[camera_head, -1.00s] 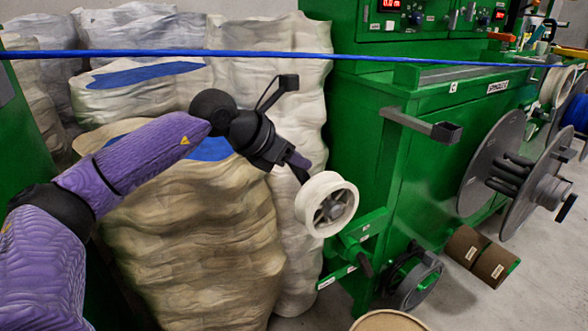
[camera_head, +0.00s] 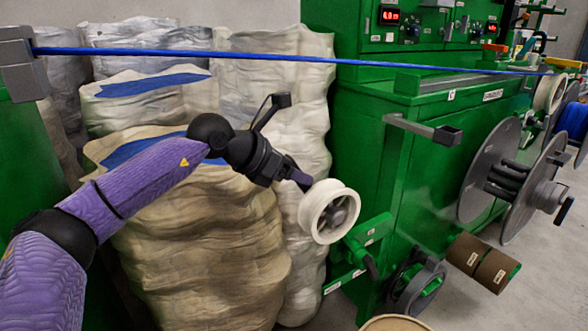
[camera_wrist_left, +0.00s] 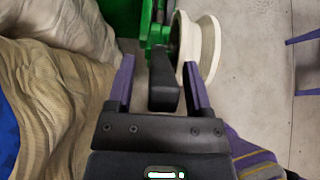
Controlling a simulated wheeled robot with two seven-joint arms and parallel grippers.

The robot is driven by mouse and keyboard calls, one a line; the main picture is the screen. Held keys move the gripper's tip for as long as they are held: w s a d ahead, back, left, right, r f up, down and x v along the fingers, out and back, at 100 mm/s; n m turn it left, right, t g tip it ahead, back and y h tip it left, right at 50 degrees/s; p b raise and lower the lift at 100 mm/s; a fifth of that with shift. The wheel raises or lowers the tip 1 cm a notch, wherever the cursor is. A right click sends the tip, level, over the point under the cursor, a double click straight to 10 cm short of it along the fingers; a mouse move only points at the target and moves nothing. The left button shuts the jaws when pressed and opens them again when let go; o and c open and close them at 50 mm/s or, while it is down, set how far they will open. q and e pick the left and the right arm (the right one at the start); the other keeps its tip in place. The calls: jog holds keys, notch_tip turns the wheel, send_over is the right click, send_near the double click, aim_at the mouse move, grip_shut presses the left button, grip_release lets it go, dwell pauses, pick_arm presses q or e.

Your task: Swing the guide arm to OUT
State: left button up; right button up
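The guide arm is a green bracket (camera_head: 369,233) low on the front of the green machine, with a white pulley wheel (camera_head: 328,211) at its end. The pulley also shows in the left wrist view (camera_wrist_left: 207,48). My left gripper (camera_head: 303,182) points down just behind the pulley, and the pulley partly hides its fingertips. In the left wrist view its two purple fingers are apart, on either side of a black block (camera_wrist_left: 163,82), with gaps visible. The right finger is close to the pulley rim. The labels on the bracket are too small to read. My right gripper is not in view.
A blue cable (camera_head: 250,55) runs taut above my left arm. Large wrapped sacks (camera_head: 200,240) stand close beside and behind the arm. A grey bar (camera_head: 420,128) sticks out from the machine (camera_head: 430,190). A large grey reel (camera_head: 488,170) stands at right.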

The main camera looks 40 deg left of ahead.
pick_arm(q)
jog(key=shift+r, duration=0.15)
jog(key=shift+s+a+r, duration=0.1)
jog(key=shift+s+r, duration=0.1)
jog(key=shift+s, duration=0.1)
jog(key=p+v, duration=0.2)
jog(key=v, duration=0.7)
jog(key=shift+f, duration=0.15)
